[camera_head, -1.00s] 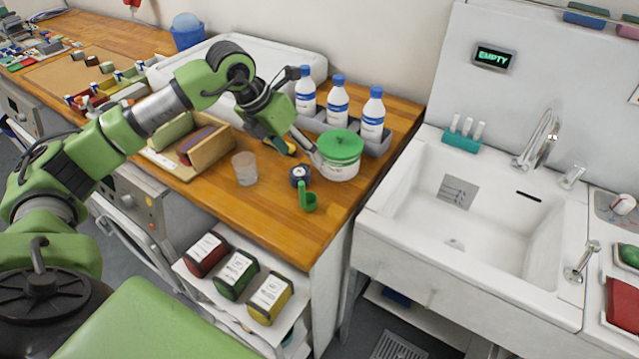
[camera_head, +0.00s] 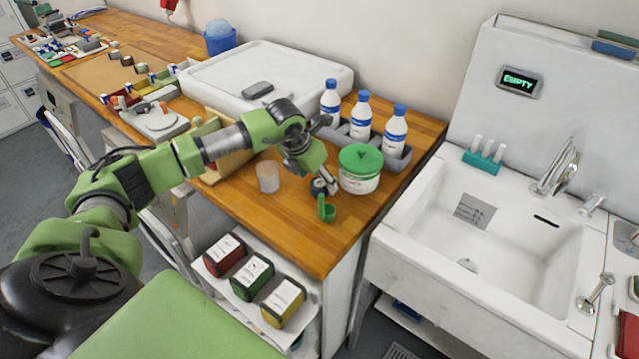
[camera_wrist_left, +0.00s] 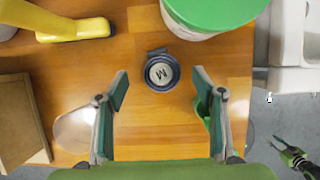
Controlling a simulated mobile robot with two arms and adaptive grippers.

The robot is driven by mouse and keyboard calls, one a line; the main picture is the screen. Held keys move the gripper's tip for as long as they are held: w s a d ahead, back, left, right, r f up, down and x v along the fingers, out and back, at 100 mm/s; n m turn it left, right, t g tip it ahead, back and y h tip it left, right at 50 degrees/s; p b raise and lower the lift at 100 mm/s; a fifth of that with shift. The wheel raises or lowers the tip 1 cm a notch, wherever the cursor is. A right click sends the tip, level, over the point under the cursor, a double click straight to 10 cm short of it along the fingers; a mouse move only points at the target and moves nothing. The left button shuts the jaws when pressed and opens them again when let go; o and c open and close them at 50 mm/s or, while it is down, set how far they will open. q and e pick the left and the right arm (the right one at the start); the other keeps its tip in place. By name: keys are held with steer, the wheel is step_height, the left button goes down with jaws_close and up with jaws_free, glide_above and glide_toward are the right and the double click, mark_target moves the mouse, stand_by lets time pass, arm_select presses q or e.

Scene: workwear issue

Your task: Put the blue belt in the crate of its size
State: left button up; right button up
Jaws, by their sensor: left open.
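The blue belt (camera_head: 318,187) is a dark blue roll on the wooden worktop. In the left wrist view its pale top (camera_wrist_left: 161,72) bears the letter M. My left gripper (camera_head: 325,182) is over it and partly hides it in the head view. In the left wrist view the open fingers (camera_wrist_left: 162,84) stand apart on either side of the belt, with nothing held. What looks like my right gripper (camera_wrist_left: 284,147) shows small at the lower right of the wrist view; its opening is unclear. I make out no crate with a readable size mark.
A green-lidded tub (camera_head: 360,170) stands just behind the belt. A green scoop (camera_head: 327,210) is close in front, by one finger in the wrist view. A clear cup (camera_head: 268,177) stands left. White bottles (camera_head: 361,115) line the back. The worktop's front corner is bare.

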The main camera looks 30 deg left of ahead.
mark_target(320, 183)
arm_select(q)
steer(key=shift+x, duration=1.5)
steer(key=shift+d+r, duration=0.1)
steer(key=c, duration=1.4)
